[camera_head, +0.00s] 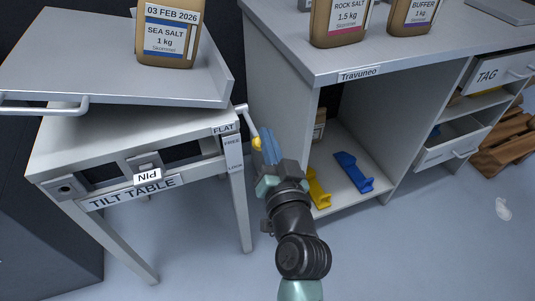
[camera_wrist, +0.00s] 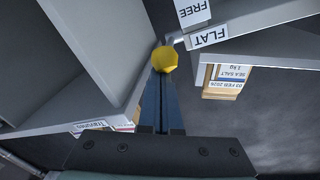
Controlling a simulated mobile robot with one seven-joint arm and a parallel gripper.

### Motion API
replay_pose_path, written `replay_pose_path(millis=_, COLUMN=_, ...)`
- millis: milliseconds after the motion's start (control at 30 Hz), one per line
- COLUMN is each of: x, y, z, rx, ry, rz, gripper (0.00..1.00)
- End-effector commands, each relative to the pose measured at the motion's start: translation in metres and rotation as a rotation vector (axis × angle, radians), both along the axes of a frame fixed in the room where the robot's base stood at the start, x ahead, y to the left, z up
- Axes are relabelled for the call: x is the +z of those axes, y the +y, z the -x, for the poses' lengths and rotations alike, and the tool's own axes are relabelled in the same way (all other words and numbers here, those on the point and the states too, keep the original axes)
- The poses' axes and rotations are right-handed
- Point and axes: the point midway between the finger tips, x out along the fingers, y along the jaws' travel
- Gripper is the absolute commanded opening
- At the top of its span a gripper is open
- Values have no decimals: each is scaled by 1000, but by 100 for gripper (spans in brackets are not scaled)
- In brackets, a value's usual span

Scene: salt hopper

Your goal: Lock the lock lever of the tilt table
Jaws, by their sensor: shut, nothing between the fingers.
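The tilt table (camera_head: 45,160) stands at left, its grey top tray (camera_head: 70,55) sitting askew over the frame and holding a sea salt package (camera_head: 170,35). The lock lever (camera_head: 257,142) is at the table's right corner, a metal rod with a yellow knob, beside the FLAT, FREE and LOCK labels. In the wrist view the yellow knob (camera_wrist: 166,60) lies right at the fingertips. My gripper (camera_head: 266,136) is shut with nothing between its blue fingers, which also show in the wrist view (camera_wrist: 160,85). I cannot tell whether the fingertips touch the knob.
A grey workbench (camera_head: 300,75) stands close on the right, with rock salt (camera_head: 340,22) and buffer (camera_head: 410,14) packages on top. Its lower shelf holds a yellow piece (camera_head: 318,190) and a blue piece (camera_head: 353,170). The gap between bench and table is narrow. Floor is clear in front.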

Motion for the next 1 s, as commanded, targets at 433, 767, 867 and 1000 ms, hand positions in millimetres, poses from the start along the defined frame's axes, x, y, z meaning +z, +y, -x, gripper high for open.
replay_pose_path(millis=433, x=-36, y=0, z=0, rx=1, ry=-196, rz=-65, gripper=0)
replay_pose_path(millis=767, x=-48, y=1, z=-2, rx=0, ry=-197, rz=-63, gripper=0)
replay_pose_path(millis=867, x=-52, y=1, z=-4, rx=1, ry=-196, rz=-64, gripper=0)
replay_pose_path(millis=1000, x=-56, y=2, z=-5, rx=1, ry=-196, rz=-63, gripper=0)
